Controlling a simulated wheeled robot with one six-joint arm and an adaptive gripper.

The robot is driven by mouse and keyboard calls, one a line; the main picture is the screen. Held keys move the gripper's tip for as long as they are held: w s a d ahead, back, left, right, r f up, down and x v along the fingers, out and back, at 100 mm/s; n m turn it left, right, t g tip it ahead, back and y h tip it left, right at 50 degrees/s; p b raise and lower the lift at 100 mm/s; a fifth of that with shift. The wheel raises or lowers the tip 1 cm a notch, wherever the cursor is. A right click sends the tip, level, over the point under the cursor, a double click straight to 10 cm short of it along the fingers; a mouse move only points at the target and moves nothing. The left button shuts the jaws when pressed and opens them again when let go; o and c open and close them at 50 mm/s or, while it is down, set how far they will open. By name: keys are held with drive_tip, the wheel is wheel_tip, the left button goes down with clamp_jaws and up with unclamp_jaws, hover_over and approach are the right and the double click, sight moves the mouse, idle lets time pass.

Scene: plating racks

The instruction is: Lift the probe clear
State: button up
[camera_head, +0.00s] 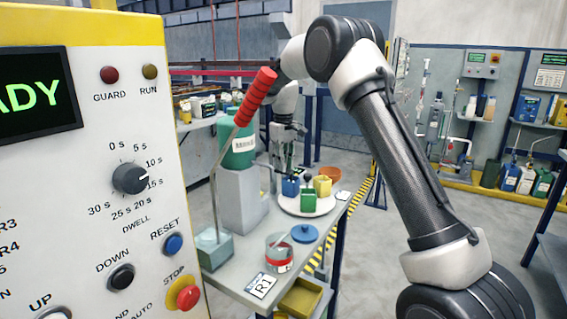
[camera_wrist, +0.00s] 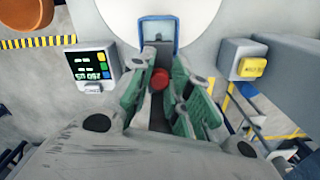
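My gripper (camera_wrist: 159,62) points down over the blue cup (camera_wrist: 158,20), seen between and beyond its fingers in the wrist view. A round red top (camera_wrist: 160,79), seemingly the probe's, sits between the green-padded fingers, which are drawn close on either side of it. The probe's lower part is hidden. In the head view my gripper (camera_head: 289,166) is just above the blue cup (camera_head: 290,187). That cup stands on a round white plate (camera_head: 300,211), beside a green cup (camera_head: 308,200) and a yellow cup (camera_head: 322,186).
A green canister (camera_head: 238,150) and a red-handled lever (camera_head: 255,98) stand left of the plate. In front are a blue lid (camera_head: 304,233) and an open tin (camera_head: 279,264). A control panel (camera_head: 95,150) fills the left. An orange bowl (camera_head: 329,171) is behind the plate.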

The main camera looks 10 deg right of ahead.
clamp_jaws()
drive_tip(key=shift+r, duration=3)
drive_tip(key=shift+w, duration=0.1)
drive_tip(key=o, duration=0.7)
unclamp_jaws()
drive_tip(key=shift+r, duration=0.1)
wheel_tip(320, 180, up, 12)
